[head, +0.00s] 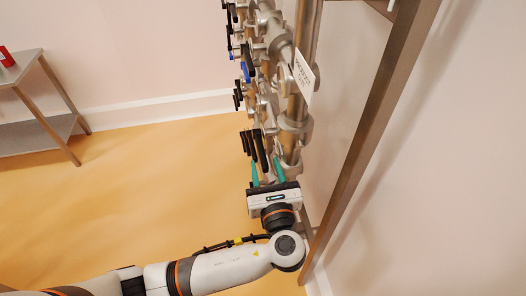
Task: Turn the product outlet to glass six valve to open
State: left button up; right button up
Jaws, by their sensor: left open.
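A manifold of metal pipes (294,121) carries several valves with black or blue lever handles on its left side. My left gripper (266,164) is open at the lower end of this row, its two teal fingers pointing up the picture. A long black lever handle (262,150) reaches down between the fingers or just in front of them; contact cannot be made out. Other black handles (246,143) stand just left of it. No marking shows which valve is the product outlet to glass six. My right gripper is not in view.
A white tag (304,75) with unreadable writing hangs on the pipes. A metal frame post (368,130) runs close on the right, before the wall. A steel table (37,132) with a red object (6,57) stands at left. The orange floor (150,185) between is clear.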

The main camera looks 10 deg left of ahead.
aim_at(263, 155)
pick_arm(q)
jog(key=shift+p+x, duration=0.4)
jog(key=shift+x, duration=1.45)
grip_shut()
